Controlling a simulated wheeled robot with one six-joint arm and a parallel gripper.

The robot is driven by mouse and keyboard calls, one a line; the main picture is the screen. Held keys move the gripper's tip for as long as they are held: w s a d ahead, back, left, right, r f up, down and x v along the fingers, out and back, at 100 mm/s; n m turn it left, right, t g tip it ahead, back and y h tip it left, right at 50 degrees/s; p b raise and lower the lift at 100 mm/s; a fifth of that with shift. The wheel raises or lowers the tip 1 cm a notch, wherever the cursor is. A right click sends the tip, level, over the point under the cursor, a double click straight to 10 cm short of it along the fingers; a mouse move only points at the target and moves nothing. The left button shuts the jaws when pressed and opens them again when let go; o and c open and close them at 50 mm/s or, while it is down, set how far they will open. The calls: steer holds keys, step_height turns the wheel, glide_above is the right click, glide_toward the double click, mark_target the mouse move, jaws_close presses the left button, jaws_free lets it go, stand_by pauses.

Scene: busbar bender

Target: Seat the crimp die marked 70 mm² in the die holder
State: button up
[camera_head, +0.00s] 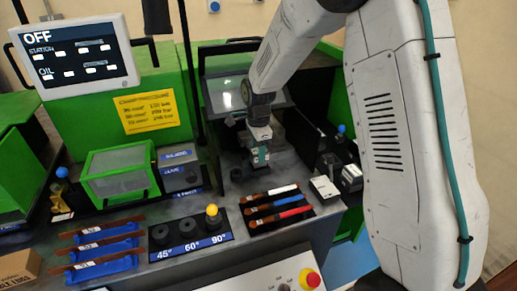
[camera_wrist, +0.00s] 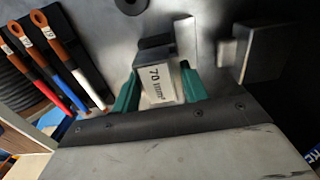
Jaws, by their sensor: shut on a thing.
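In the head view my gripper (camera_head: 260,156) hangs over the grey worktop, left of the arm's large white link; the die is too small there to make out. In the wrist view a pale upright plate (camera_wrist: 187,28) and a grey metal block (camera_wrist: 258,52) lie beyond the die. I cannot tell which part is the die holder, nor whether the die touches it.
A black tray (camera_head: 250,228) holds cables with white, blue and red sleeves. Left of it are bend posts marked 45°, 60° and 90° (camera_head: 190,244), one with a yellow knob. White-topped blocks (camera_head: 325,187) stand right. A green-framed clear box (camera_head: 118,172) stands left.

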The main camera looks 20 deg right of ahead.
steer(key=shift+f, duration=1.1)
steer(key=o, duration=1.2)
steer(key=shift+c, duration=0.2)
steer(key=shift+f, duration=0.1)
step_height(320, 180, up, 8)
steer(key=shift+f, duration=0.1)
